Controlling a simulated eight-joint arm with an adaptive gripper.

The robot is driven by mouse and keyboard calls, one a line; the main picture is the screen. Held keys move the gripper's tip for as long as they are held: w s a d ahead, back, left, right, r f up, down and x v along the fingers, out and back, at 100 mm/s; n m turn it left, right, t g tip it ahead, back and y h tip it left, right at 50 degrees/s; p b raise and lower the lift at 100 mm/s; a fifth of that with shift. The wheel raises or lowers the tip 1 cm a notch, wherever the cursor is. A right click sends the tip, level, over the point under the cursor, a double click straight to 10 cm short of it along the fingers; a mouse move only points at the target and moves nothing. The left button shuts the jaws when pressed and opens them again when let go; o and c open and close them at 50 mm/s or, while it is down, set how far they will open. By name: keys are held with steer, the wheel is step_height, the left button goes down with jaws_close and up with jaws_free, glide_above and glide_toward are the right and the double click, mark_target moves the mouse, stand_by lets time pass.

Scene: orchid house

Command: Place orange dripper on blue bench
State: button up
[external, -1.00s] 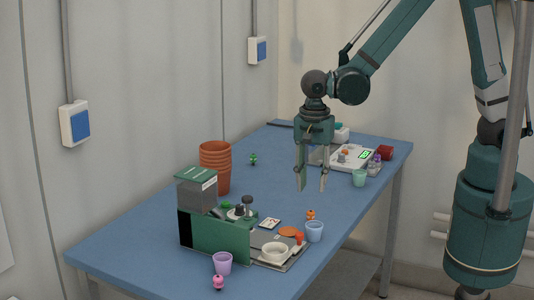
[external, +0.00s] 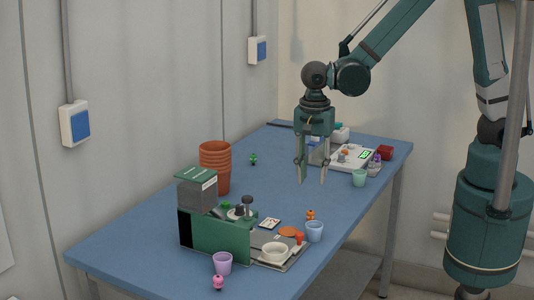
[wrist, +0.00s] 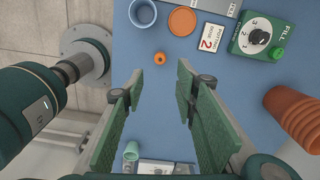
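A small orange dripper-like piece (external: 311,214) stands on the blue bench (external: 150,232), beside a pale blue cup. It also shows in the wrist view (wrist: 160,58), beyond and between my fingertips. Another small orange-tan piece (external: 345,153) sits on the white scale at the far end; it is too small to identify. My gripper (external: 312,182) is open and empty, pointing down above the bench. In the wrist view its two fingers (wrist: 160,78) are wide apart with only bench between them.
A green machine (external: 222,237) with a tray (external: 295,262) stands at the near end. Terracotta pots (external: 215,165) stand behind it. A pale blue cup (external: 315,232), purple cup (external: 222,264) and green cup (external: 359,178) are around. The bench middle is clear.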

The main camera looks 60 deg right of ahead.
steer(key=shift+d+r, duration=0.1)
steer(key=s+d+r+n+t, duration=0.2)
steer(key=d+r+n, duration=0.3)
steer(key=d, duration=0.5)
steer(key=s+d+r+n+t, duration=0.2)
steer(key=s+d+r+n, duration=0.3)
steer(key=d, duration=0.5)
steer(key=s+d+r+n+t, duration=0.3)
steer(key=d+r+n, duration=0.3)
steer(key=d+r, duration=0.2)
steer(key=shift+s+d+r, duration=0.15)
steer(key=shift+s+d, duration=0.4)
steer(key=shift+d, duration=0.85)
steer(key=shift+f+b, duration=1)
